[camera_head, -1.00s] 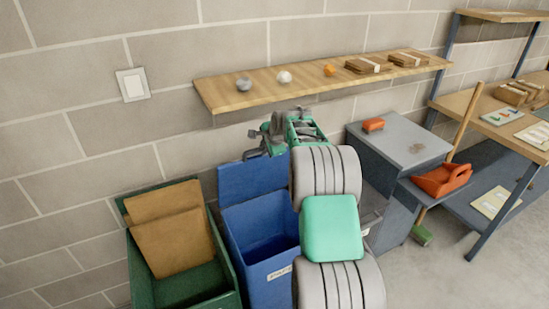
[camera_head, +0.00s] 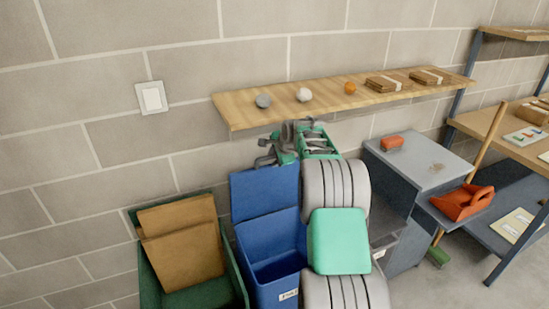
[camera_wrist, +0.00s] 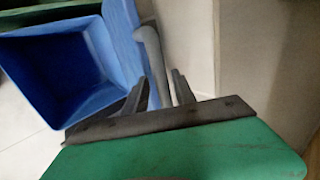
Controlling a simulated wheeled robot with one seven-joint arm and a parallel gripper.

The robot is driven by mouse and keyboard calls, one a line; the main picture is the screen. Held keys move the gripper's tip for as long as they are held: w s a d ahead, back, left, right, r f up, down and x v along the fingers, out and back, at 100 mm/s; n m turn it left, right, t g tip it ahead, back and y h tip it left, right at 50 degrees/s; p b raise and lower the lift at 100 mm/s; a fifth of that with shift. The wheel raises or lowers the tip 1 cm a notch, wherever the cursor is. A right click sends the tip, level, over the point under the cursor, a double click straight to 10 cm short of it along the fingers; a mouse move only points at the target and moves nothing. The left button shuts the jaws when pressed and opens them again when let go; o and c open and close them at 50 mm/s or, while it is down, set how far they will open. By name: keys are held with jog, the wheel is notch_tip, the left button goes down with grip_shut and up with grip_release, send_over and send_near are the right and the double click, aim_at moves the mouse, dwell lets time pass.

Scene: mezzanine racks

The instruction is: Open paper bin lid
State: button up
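The blue bin (camera_head: 272,255) stands beside the green bin, with a white label on its front that I cannot fully read. Its blue lid (camera_head: 264,192) is raised, standing nearly upright at the back near the wall, and the bin's inside shows. In the wrist view I look into the blue bin (camera_wrist: 62,72), with the lid (camera_wrist: 122,35) beside its opening. My gripper (camera_head: 266,151) is at the lid's top edge, partly hidden behind it.
A green bin (camera_head: 243,290) at left holds cardboard. A wooden shelf (camera_head: 235,112) above my gripper carries small balls and cardboard stacks. A grey cabinet (camera_head: 425,165) with an orange block stands at right, near a red dustpan (camera_head: 462,202). Open floor lies at lower right.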

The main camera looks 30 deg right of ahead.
jog(key=shift+o, duration=0.4)
jog(key=shift+s+d, duration=0.15)
jog(key=shift+d, duration=0.25)
jog(key=shift+r, duration=0.1)
jog(key=shift+s+r, duration=0.15)
jog(key=shift+r, duration=0.1)
jog(key=b+v, duration=0.1)
jog(key=v, duration=0.6)
jog(key=shift+b, duration=0.4)
jog(key=shift+s, duration=0.1)
